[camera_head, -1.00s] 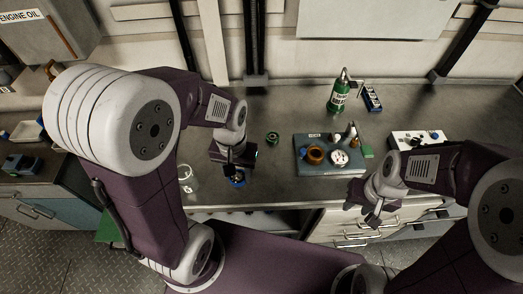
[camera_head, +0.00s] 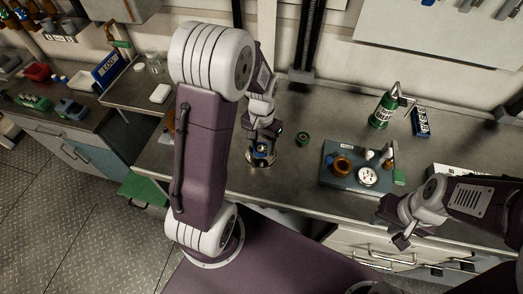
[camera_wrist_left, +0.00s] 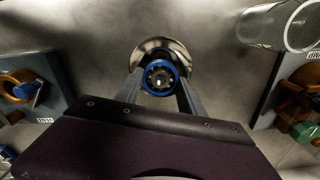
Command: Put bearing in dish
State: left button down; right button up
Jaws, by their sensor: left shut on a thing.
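A bearing with a blue outer ring (camera_wrist_left: 160,77) is between the fingers of my left gripper (camera_wrist_left: 158,88), which is shut on it. A shiny round metal dish (camera_wrist_left: 150,46) shows behind the bearing in the left wrist view. In the head view my left gripper (camera_head: 262,146) is over the dish (camera_head: 259,162) near the front of the bench, with the blue of the bearing (camera_head: 261,149) at its tips. I cannot tell whether the bearing touches the dish. My right gripper (camera_head: 394,228) appears open and empty, near the bench's front edge at right.
A blue-grey tray (camera_head: 334,176) with an orange ring and a white round part lies to the right. A green bottle (camera_head: 382,111) stands behind. In the wrist view a clear glass jar (camera_wrist_left: 302,24) lies at upper right.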

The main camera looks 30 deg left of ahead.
aim_at(262, 148)
pick_arm(q)
jog(key=shift+a+f, duration=0.1)
jog(key=shift+a, duration=0.1)
jog(key=f, duration=0.3)
jog(key=shift+d, duration=0.3)
jog(key=shift+w+a+f, duration=0.1)
jog(key=shift+w+f, duration=0.05)
jog(key=shift+f, duration=0.35)
jog(key=c, duration=1)
grip_release()
notch_tip(262, 148, up, 12)
jog(key=shift+r+p, duration=0.1)
jog(key=shift+p, duration=0.35)
jog(key=s+d+f+n+t, duration=0.1)
jog(key=s+d+f, duration=0.3)
jog(key=s, duration=0.5)
jog(key=shift+d+f, duration=0.2)
jog(key=shift+d, duration=0.15)
